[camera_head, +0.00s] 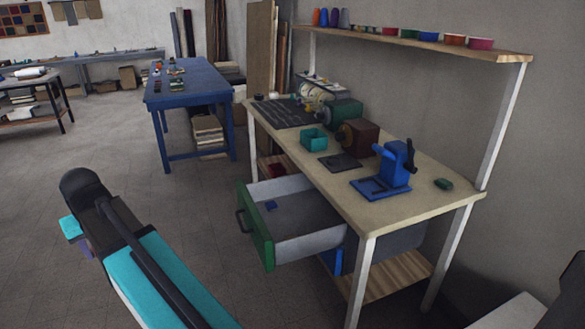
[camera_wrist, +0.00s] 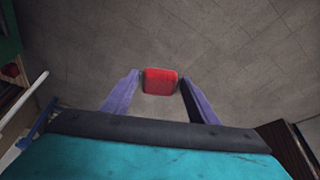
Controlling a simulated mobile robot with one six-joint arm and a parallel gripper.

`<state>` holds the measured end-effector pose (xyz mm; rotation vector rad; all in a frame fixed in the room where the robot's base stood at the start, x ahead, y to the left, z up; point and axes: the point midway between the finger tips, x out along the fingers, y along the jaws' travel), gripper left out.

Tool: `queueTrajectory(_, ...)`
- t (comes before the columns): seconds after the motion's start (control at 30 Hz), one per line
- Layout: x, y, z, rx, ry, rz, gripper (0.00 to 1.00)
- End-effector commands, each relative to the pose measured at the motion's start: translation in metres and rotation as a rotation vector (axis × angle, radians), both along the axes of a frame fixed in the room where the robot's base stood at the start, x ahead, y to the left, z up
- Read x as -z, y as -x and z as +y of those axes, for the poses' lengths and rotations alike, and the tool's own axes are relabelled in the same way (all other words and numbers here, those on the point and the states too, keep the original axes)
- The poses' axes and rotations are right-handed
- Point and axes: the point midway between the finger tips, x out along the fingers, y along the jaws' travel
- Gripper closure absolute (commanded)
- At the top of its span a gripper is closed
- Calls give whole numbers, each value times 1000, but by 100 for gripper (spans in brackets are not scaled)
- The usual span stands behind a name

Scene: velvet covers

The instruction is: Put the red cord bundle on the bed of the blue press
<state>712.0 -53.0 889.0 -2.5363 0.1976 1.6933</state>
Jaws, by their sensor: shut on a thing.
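In the wrist view the red cord bundle (camera_wrist: 160,81) is held between the tips of the two purple fingers of my gripper (camera_wrist: 160,86), above bare floor. My gripper is shut on it. In the head view my arm is at the lower left, away from the bench, and the bundle is hidden there. The blue press (camera_head: 394,168) stands upright on the right part of the bench. Its flat blue bed (camera_head: 367,188) lies at its foot and looks empty.
The bench (camera_head: 420,199) also holds a teal bin (camera_head: 314,139), a brown machine (camera_head: 358,138) and a small green item (camera_head: 443,184) right of the press. Below, a green-fronted drawer (camera_head: 257,228) stands open toward my arm. A shelf (camera_head: 470,50) with cups hangs above.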

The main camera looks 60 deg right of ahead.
Motion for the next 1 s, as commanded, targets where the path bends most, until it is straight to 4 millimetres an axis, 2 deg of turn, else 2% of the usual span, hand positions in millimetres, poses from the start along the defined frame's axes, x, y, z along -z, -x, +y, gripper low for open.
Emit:
queueTrajectory(0.03, -6, -2, -18, 44, 0, 2, 67)
queueTrajectory(0.2, -10, -5, -81, 210, 0, 2, 67)
queueTrajectory(0.47, -15, 4, -179, 470, 0, 2, 67)
queueTrajectory(0.77, -19, 32, -291, 761, 0, 1, 67)
queueTrajectory(1.0, -20, 69, -376, 991, 1, 3, 67)
